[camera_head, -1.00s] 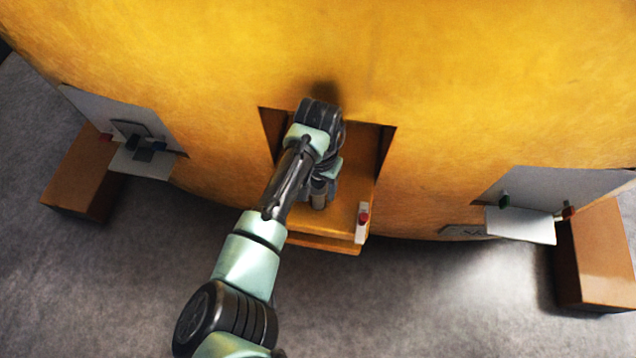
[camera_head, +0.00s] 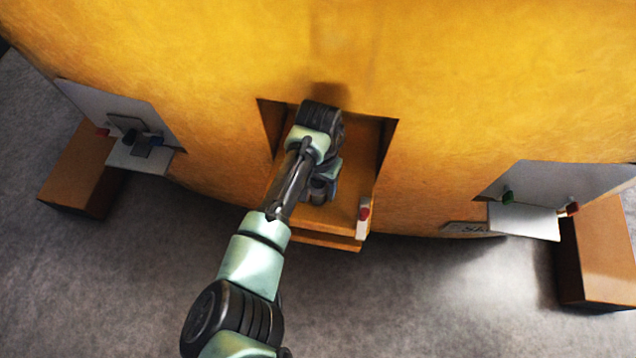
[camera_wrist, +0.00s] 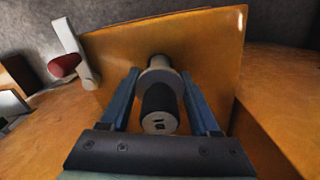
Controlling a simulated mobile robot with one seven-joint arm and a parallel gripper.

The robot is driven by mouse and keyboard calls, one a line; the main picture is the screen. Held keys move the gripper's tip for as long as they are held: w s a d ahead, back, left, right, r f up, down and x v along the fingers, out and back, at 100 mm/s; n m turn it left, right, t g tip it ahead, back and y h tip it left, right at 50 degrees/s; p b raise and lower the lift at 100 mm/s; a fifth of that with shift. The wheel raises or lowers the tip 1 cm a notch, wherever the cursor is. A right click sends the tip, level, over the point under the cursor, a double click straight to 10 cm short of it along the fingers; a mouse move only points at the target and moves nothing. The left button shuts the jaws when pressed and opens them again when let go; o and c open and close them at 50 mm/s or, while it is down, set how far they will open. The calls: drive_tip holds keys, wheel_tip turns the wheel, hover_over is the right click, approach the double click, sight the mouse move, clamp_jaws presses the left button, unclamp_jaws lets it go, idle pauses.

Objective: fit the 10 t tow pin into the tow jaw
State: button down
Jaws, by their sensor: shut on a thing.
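The tow jaw is an orange, two-plate mouth (camera_head: 348,222) in a recess of the yellow casting. Its upper plate also fills the middle of the wrist view (camera_wrist: 215,50). My gripper (camera_head: 322,190) is over that plate. In the wrist view, my gripper's two blue fingers (camera_wrist: 160,82) are shut on the tow pin (camera_wrist: 158,100), one on each side. The pin has a black grip, a pale end with small dark marks, and a grey collar at the plate. Its lower part is hidden, so I cannot tell how deep it sits. No rating is readable.
A white bracket with a red knob (camera_head: 364,214) stands at the jaw's right front corner. The recess walls are close around my wrist. Grey floor is clear in front.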

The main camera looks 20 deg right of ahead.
drive_tip(key=shift+f+b, duration=0.85)
drive_tip(key=shift+f, duration=0.35)
drive_tip(key=shift+c, duration=1.3)
unclamp_jaws()
drive_tip(key=shift+o, duration=1.1)
drive_tip(key=shift+s+f, duration=0.1)
drive_tip(key=shift+f, duration=0.05)
wheel_tip(320, 180, up, 13)
drive_tip(key=shift+r+p, duration=0.1)
drive_tip(key=shift+p, duration=0.8)
